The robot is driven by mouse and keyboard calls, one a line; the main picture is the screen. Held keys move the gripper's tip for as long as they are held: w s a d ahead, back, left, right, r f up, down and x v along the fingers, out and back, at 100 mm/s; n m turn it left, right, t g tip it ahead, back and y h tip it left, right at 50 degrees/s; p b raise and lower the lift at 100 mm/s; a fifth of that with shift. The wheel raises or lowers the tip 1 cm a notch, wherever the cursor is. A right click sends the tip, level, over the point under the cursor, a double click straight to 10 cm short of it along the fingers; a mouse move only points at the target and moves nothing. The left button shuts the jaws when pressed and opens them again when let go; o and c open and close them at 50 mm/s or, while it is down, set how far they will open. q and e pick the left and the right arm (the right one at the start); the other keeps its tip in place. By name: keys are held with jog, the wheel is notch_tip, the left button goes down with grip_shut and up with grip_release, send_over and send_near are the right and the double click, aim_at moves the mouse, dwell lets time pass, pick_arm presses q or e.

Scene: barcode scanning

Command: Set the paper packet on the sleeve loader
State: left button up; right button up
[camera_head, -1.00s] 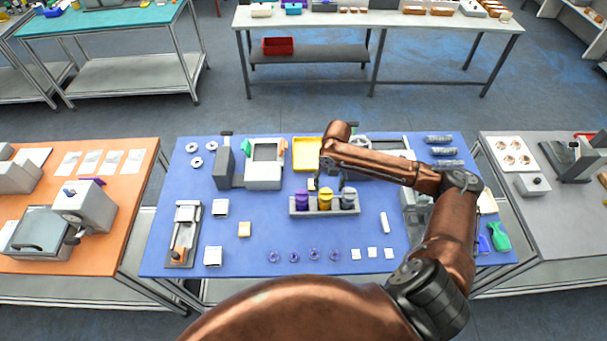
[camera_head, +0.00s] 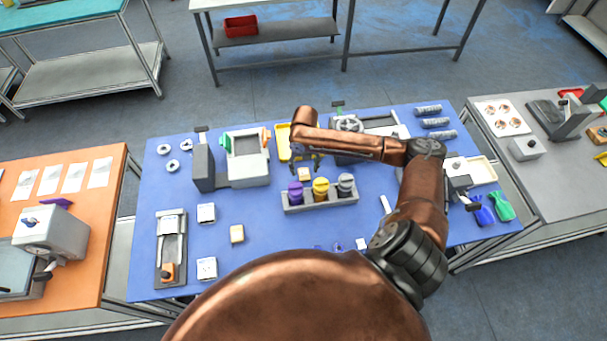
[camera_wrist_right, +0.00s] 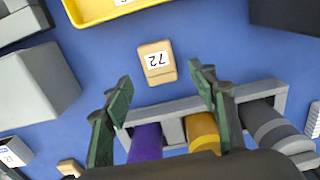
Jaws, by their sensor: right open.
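A small tan block-like packet with a white label reading 72 (camera_wrist_right: 157,62) lies on the blue table behind the bottle rack; in the head view this tan packet (camera_head: 305,174) sits under my right gripper (camera_head: 305,160). I take it to be the paper packet. In the right wrist view my right gripper (camera_wrist_right: 160,100) is open and empty. Its dark green fingers are apart, with the packet beyond their tips, seen between them. Which device is the sleeve loader is not certain; a long grey slide fixture with an orange block (camera_head: 171,250) stands at the table's left. My left gripper is out of view.
A grey rack (camera_head: 320,203) with purple, yellow and grey bottles stands just in front of the gripper. A yellow tray (camera_head: 283,143) lies behind the packet. A grey-white machine (camera_head: 247,160) stands left. Another tan block (camera_head: 237,233) and white boxes (camera_head: 206,213) lie front left.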

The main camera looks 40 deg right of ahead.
aim_at(304, 174)
notch_tip(304, 174, down, 3)
jog(key=shift+w+r, duration=0.15)
jog(key=shift+f, duration=0.5)
jog(key=c, duration=1.2)
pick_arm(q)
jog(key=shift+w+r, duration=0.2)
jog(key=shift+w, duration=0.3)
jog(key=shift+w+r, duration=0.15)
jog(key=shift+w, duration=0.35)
pick_arm(e)
jog(key=shift+r, duration=0.1)
jog(key=shift+c, duration=0.9)
